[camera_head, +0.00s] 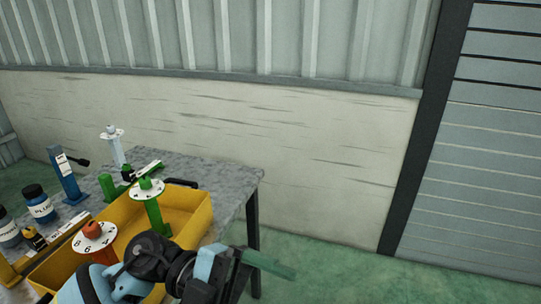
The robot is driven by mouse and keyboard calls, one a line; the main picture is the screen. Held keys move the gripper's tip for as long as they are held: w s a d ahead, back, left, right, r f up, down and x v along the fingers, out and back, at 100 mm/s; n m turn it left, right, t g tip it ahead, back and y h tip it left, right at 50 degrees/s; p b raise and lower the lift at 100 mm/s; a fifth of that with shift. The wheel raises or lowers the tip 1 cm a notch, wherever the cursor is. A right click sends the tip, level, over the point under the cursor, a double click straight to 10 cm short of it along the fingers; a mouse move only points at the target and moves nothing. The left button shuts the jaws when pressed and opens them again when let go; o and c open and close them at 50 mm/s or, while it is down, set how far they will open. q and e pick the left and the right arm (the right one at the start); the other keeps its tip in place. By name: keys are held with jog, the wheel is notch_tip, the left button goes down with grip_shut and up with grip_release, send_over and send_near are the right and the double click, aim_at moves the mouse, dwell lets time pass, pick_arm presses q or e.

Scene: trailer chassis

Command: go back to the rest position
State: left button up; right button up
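One of my arms comes in from the lower left, blue and black, in front of the table's near right corner. Its gripper, my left gripper (240,266), points to the right, past the table's edge and over the floor. A flat green bar sticks out from it; I cannot tell whether this is a finger or a held thing. The gap between the fingers cannot be made out. My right gripper is not in view.
Dark bottles (39,203) and a blue tool (66,176) stand at left. Green floor (350,275) to the right is clear.

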pick_arm(q)
jog(key=w+a+f+n+t+h, duration=0.25)
jog(key=w+n+t+h, duration=0.4)
jog(key=n+t, duration=0.75)
jog(key=a+f+n+t+y, duration=0.3)
jog(key=f+n+t+y, duration=0.3)
jog(key=f, duration=0.1)
jog(key=a+f+n+t+y, duration=0.4)
jog(key=f+n+t+y, duration=0.2)
jog(key=n, duration=0.1)
jog(key=s+a+f+n+g+y, duration=0.2)
jog(key=s+a+f+g+y, duration=0.2)
jog(key=s+f, duration=0.6)
jog(key=s+a+f+n+g+y, duration=0.3)
jog(key=s+f, duration=0.7)
jog(key=f, duration=0.5)
jog(key=a+g+y+p, duration=0.1)
jog(key=a+g, duration=0.1)
jog(key=shift+a+y, duration=0.35)
jog(key=shift+s, duration=0.1)
